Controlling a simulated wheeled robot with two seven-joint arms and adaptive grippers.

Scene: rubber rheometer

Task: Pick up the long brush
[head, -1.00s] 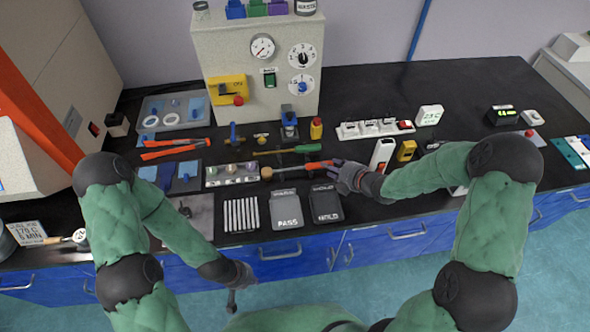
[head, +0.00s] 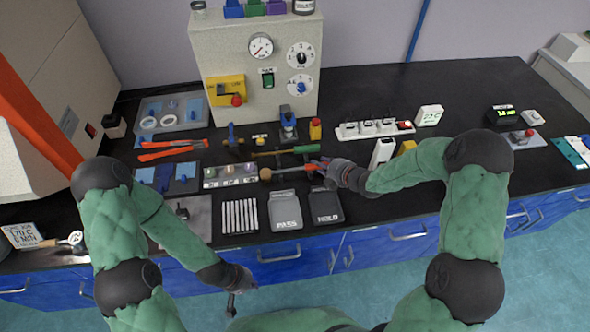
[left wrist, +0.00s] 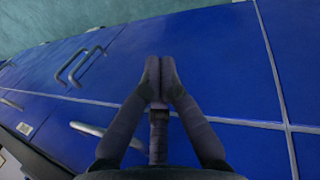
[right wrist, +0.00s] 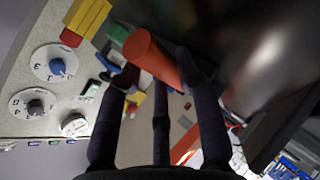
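A long tool with a round brown head and an orange handle, which looks like the long brush (head: 292,171), lies on the black bench in the head view. My right gripper (head: 318,168) is at its handle end and hides part of it. In the right wrist view the orange handle (right wrist: 152,58) lies across the fingertips of my right gripper (right wrist: 158,70), whose fingers are spread. Firm contact cannot be made out. My left gripper (head: 232,298) is low in front of the bench. Its fingers meet with nothing between them in the left wrist view (left wrist: 158,85).
A green-handled tool (head: 305,149) lies just behind the brush. The PASS tray (head: 285,211) and HOLD tray (head: 326,207) are in front of it. A white rocker strip (head: 375,129) and the instrument cabinet (head: 230,60) stand behind.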

